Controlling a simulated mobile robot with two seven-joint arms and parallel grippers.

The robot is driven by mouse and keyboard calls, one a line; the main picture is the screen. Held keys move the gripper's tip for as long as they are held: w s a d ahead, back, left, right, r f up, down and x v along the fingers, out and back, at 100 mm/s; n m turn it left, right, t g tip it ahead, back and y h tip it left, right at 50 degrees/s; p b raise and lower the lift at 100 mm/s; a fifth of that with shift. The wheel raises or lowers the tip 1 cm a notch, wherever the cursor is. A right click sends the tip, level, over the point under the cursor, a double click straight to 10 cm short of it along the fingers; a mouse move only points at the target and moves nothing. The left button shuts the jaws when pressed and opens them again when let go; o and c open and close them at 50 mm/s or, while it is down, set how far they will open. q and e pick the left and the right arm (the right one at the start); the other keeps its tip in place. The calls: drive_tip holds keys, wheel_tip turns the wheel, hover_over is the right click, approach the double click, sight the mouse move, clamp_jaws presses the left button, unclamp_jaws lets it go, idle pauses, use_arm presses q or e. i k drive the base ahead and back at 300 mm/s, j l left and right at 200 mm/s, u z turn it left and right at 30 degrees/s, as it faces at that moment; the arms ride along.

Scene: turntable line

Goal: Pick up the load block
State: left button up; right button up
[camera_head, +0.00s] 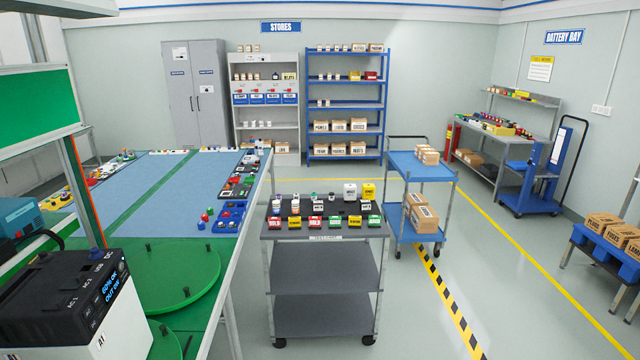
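I cannot single out the load block; no label that I can read names it. A black unit (62,295) with a lit display stands on a white box (122,330) at the near left. Green round turntable plates (172,275) with small black pegs lie beside it, with no block visible on the open part. A grey cart (322,285) in the middle carries small labelled blocks, some white, red, yellow and green (315,222). Neither of my grippers is in view.
A long bench with blue mats (185,185) and small parts runs back on the left. A blue trolley (420,168) with cartons (422,213) stands behind the grey cart. Shelves (345,95) line the back wall. Open floor (520,290) lies to the right.

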sight(317, 205)
drive_tip(key=i, duration=2.15)
drive_tip(key=i+z, duration=0.1)
drive_tip(key=i, duration=0.45)
drive_tip(key=i+j+z, duration=0.15)
drive_tip(key=i, duration=0.4)
drive_tip(key=i+j+z, duration=0.1)
drive_tip(key=i, duration=0.5)
drive_tip(key=i+j+z, duration=0.1)
drive_tip(key=i+j, duration=0.15)
drive_tip(key=i, duration=0.25)
